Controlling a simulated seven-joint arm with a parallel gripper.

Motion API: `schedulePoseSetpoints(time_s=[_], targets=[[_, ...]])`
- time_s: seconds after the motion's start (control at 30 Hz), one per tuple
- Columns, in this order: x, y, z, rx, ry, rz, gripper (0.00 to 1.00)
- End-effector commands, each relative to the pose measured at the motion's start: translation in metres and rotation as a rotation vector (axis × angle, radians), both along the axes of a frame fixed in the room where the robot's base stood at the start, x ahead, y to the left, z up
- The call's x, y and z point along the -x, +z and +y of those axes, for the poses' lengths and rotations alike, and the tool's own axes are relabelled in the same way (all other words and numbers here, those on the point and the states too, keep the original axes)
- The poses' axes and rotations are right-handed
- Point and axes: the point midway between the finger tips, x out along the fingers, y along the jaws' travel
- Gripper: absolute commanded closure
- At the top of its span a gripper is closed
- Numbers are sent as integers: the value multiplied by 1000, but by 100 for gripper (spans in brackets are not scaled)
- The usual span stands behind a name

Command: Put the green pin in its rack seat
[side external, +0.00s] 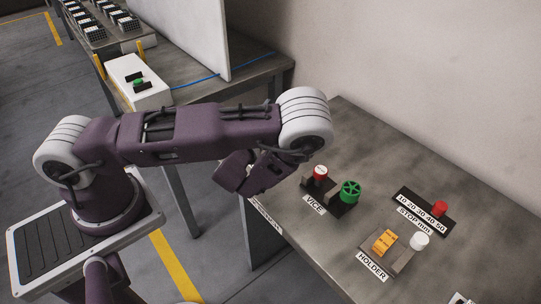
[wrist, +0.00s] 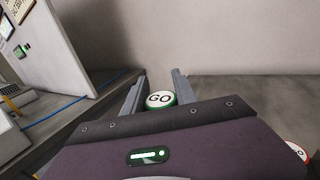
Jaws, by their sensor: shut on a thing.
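The green pin (wrist: 160,101) has a round white cap marked GO with a green rim. In the wrist view it sits between the two grey fingers of my gripper (wrist: 159,78), which is shut on it. In the side view the hand of my gripper (side external: 236,173) hangs near the bench's left edge, left of the vice, and hides the fingers and the pin. I cannot make out the pin's rack seat in either view.
The vice (side external: 334,204) has a green handwheel (side external: 350,191) and a red, white-capped piece (side external: 320,172). A stop strip (side external: 423,212) and a holder (side external: 373,258) stand to the right. A white box (side external: 137,78) is on the back bench, beside a white panel (side external: 190,30).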

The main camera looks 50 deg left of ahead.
Motion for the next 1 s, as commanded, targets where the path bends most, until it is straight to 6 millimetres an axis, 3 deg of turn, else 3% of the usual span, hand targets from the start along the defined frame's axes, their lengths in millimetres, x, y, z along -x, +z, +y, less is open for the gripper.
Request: schedulePoseSetpoints(time_s=[0.1, 0.37, 0.8, 1.0], targets=[[-9, -10, 13, -1, -8, 4, 100], [-10, -13, 14, 0, -11, 6, 100], [-10, -98, 14, 0, -11, 5, 100], [-10, -107, 14, 0, -10, 4, 100]])
